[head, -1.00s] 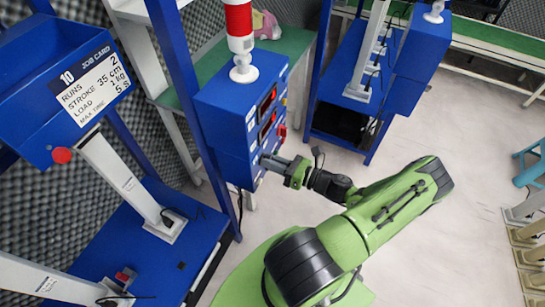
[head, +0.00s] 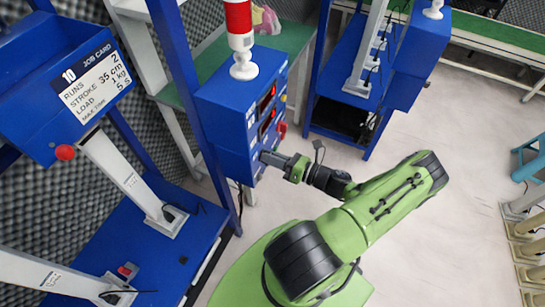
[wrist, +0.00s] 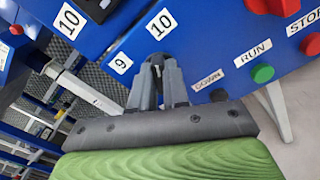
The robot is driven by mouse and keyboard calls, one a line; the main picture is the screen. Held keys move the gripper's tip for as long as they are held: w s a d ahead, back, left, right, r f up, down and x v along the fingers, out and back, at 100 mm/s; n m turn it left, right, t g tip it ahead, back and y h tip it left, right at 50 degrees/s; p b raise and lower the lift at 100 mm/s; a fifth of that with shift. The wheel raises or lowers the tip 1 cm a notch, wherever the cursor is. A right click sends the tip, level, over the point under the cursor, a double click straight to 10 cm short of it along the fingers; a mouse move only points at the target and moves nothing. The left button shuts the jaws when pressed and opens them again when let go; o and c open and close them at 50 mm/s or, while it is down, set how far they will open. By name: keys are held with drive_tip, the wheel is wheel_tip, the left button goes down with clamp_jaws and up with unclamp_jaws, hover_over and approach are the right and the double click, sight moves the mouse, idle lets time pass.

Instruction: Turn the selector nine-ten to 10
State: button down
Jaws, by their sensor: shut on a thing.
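The selector nine-ten (wrist: 156,60) is a small dark knob on the blue control panel (wrist: 200,50), mostly hidden by my fingers in the wrist view. The labels 9 (wrist: 122,63) and 10 (wrist: 161,24) stand around it. My gripper (wrist: 158,70) is shut on the knob. The knob's exact pointing is hard to tell. In the head view my gripper (head: 268,158) meets the front of the blue control box (head: 225,110) low down, and the knob is hidden there.
A green RUN button (wrist: 262,73), a dark button labelled DOWN (wrist: 218,95) and a red STOP button (wrist: 311,44) sit right of my fingers. A job card (head: 95,82) stands at left. Open floor (head: 440,130) lies at right.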

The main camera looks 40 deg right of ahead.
drive_tip(key=c, duration=1.1)
unclamp_jaws()
drive_tip(key=v, duration=1.5)
drive_tip(key=shift+s+d+b, duration=0.1)
drive_tip(key=shift+s+b, duration=0.3)
